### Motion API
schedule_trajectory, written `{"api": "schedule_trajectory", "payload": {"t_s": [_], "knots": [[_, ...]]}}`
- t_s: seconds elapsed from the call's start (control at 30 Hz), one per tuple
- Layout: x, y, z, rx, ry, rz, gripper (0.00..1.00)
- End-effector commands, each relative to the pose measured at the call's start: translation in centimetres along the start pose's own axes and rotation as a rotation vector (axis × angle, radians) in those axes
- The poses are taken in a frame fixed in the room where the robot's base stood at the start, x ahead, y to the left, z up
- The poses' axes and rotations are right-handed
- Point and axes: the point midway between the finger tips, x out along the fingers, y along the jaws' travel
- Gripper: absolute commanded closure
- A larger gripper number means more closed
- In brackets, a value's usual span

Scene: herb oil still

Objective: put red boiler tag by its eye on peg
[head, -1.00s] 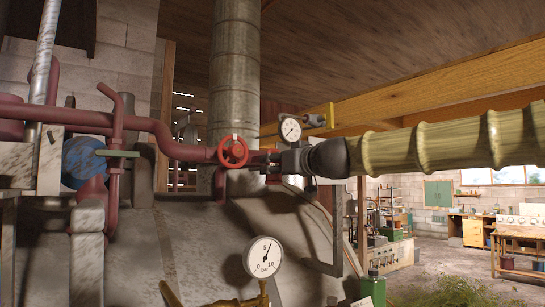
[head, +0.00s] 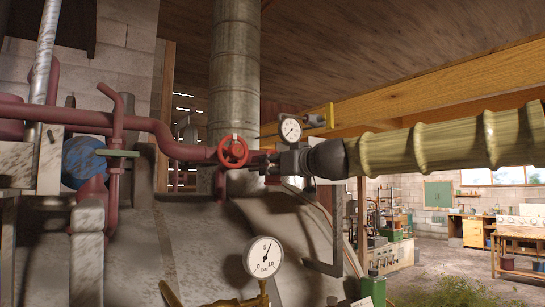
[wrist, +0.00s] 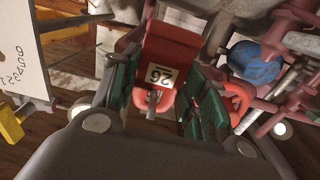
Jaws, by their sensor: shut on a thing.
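The red boiler tag (wrist: 165,50) carries a pale label reading 26 and shows in the middle of the wrist view. My gripper (wrist: 160,88) has its green-padded fingers on either side of the tag and is shut on it. A short grey pin-like piece (wrist: 152,100) shows at the tag's near end; I cannot tell whether it is the peg or passes through the eye. In the head view my gripper (head: 268,162) points left, just right of the red handwheel (head: 233,152). The tag is too small to make out surely there. I cannot clearly identify the peg.
Red pipes (head: 90,117) and a blue round part (head: 84,162) stand at left. A pressure gauge (head: 264,257) stands in front, and another gauge (head: 290,128) is just above my gripper. A large metal flue (head: 234,70) rises behind the handwheel.

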Motion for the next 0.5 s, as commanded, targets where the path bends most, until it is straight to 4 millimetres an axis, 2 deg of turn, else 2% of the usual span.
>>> {"api": "schedule_trajectory", "payload": {"t_s": [0.47, 0.5], "knots": [[0.00, -0.01, 0.24, -0.001, 0.000, 0.000, 0.77], [0.00, -0.01, 0.24, -0.001, 0.000, 0.000, 0.51]]}}
